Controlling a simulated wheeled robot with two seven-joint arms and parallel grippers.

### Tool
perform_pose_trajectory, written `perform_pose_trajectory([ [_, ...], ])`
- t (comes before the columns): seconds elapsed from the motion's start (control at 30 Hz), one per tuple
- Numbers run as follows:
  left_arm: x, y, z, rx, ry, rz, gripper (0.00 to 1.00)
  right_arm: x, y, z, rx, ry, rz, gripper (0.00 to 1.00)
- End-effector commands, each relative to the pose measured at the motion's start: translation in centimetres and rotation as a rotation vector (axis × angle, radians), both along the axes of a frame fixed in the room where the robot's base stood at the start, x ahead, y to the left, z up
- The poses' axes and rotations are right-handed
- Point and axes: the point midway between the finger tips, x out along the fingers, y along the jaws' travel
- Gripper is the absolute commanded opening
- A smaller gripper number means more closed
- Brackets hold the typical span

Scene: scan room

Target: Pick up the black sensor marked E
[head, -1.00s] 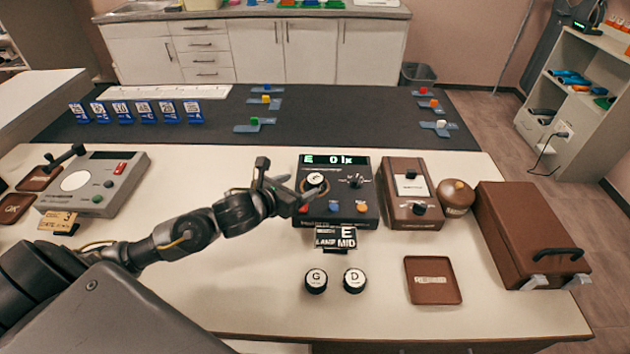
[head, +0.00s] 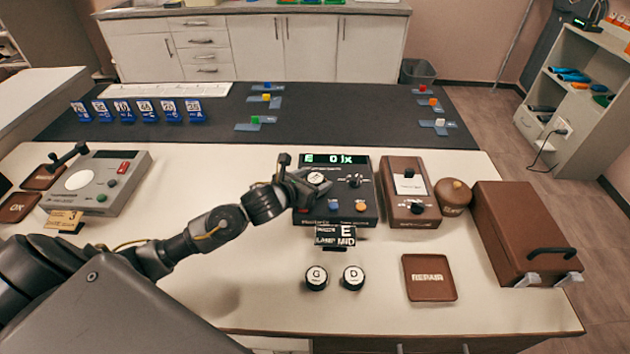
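The black sensor with a white top (head: 316,178) sits at the left of the black meter box (head: 365,208), below its green display reading E and 0 lx. The letter on its top is too small to read now. My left gripper (head: 313,185) is at this sensor, its fingers beside it and partly covering it. I cannot tell whether the fingers are open or closed on it. Two other black sensors, G (head: 316,278) and D (head: 353,278), stand on the table in front. My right gripper is not in view.
A sign reading E LAMP MID (head: 335,236) stands in front of the meter. A brown instrument (head: 410,190), a round brown pot (head: 455,195) and a brown case (head: 520,235) stand to the right. A REPAIR tray (head: 429,278) lies at the front right. A grey device (head: 98,182) stands left.

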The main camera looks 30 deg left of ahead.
Motion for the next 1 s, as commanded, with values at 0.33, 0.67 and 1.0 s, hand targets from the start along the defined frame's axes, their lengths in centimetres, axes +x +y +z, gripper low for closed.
perform_pose_trajectory([
  [0.33,0.0,0.0,0.0,0.0,0.0,0.0,0.2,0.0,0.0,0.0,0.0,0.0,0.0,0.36],
  [0.67,0.0,0.0,0.5,0.0,-0.001,0.0,0.16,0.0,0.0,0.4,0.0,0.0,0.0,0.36],
  [1.0,-0.1,-1.0,4.7,-0.002,-0.003,-0.008,0.15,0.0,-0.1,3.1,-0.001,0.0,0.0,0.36],
])
